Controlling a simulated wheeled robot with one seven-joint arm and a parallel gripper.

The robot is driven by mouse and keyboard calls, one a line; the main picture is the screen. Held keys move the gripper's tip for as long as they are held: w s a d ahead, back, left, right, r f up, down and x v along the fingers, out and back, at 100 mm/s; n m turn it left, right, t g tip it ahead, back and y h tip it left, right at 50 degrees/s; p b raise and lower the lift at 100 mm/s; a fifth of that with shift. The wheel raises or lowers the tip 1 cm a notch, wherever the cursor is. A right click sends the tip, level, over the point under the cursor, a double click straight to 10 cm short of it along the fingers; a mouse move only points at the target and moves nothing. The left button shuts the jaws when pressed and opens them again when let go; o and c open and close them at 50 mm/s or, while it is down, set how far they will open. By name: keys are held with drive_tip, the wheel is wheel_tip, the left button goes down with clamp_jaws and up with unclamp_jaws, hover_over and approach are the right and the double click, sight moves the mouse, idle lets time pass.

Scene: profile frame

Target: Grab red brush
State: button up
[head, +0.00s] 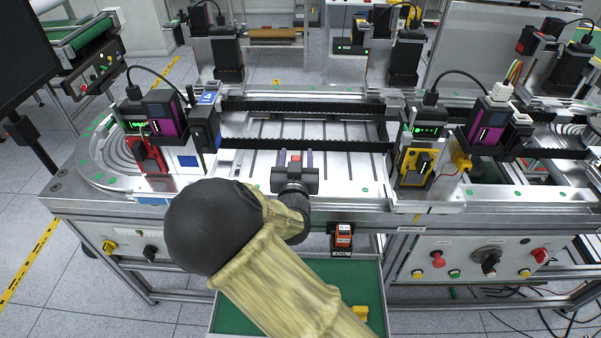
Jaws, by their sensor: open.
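My gripper (295,160) is at the middle of the head view, at the end of my arm, over the pale slotted deck of the machine. Its two dark fingers stand apart and point away from me. A small red thing (295,158) shows between the fingers. I cannot tell whether it is the red brush, or whether it touches them. No brush shape can be made out clearly. My arm and the gripper body hide part of the deck and the front edge.
Black-and-purple units stand left (162,117) and right (490,122) of the deck. A red block (148,156) sits at the left unit. An orange-and-black box (342,238) is at the front edge, above a green tray (356,275) with a yellow piece (360,313).

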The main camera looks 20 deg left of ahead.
drive_tip(key=shift+s, duration=0.15)
drive_tip(key=shift+c, duration=0.4)
clamp_jaws()
drive_tip(key=shift+r, duration=0.1)
drive_tip(key=shift+w+r, duration=0.25)
drive_tip(key=shift+r, duration=0.3)
drive_tip(key=r, duration=0.8)
drive_tip(key=shift+s+r+b, duration=0.25)
drive_tip(key=shift+s+b, duration=0.05)
drive_tip(key=shift+a+r, duration=0.1)
drive_tip(key=shift+r, duration=0.05)
drive_tip(key=shift+w, duration=0.1)
